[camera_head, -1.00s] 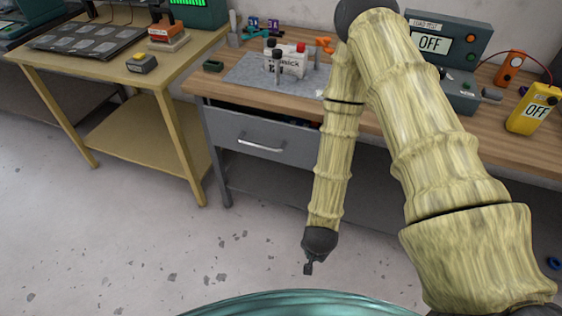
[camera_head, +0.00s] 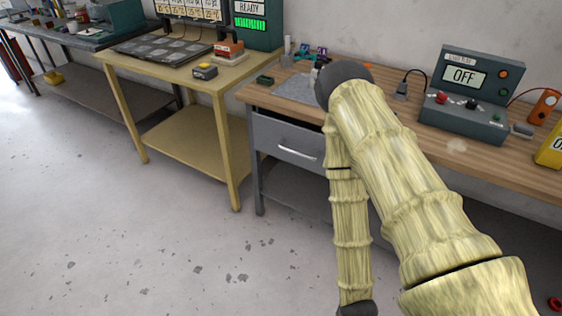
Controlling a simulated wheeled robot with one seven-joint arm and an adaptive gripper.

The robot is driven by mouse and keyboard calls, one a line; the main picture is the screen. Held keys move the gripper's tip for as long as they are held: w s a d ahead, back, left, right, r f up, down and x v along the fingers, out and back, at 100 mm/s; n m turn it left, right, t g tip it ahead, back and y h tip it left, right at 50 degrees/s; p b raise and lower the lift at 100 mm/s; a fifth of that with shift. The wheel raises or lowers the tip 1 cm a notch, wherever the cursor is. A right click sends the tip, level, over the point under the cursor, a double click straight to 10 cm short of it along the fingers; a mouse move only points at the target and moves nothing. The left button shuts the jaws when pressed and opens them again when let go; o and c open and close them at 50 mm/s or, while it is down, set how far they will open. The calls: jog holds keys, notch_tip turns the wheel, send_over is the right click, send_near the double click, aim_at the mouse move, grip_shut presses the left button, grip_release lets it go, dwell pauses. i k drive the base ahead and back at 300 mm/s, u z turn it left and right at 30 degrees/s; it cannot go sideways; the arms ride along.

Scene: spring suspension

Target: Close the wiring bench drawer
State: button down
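The wiring bench (camera_head: 405,125) has a wooden top and grey legs. Its grey drawer (camera_head: 275,134) sits under the left part of the top, with a light bar handle (camera_head: 297,154) across its front. A dark gap shows above the drawer front, and the front appears to stand a little out from the bench. My arm hides the drawer's right end. My gripper is below the bottom edge of the picture; only the dark wrist end shows there, in front of and below the drawer, apart from it.
A yellow table (camera_head: 190,80) stands left of the bench, with a narrow gap between them. A load test box (camera_head: 470,90) and an orange meter (camera_head: 544,106) are on the bench top. The floor in front is clear.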

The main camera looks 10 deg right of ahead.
aim_at(297, 142)
jog(key=u, duration=1.35)
jog(key=i, duration=1.3)
jog(key=z, duration=2.2)
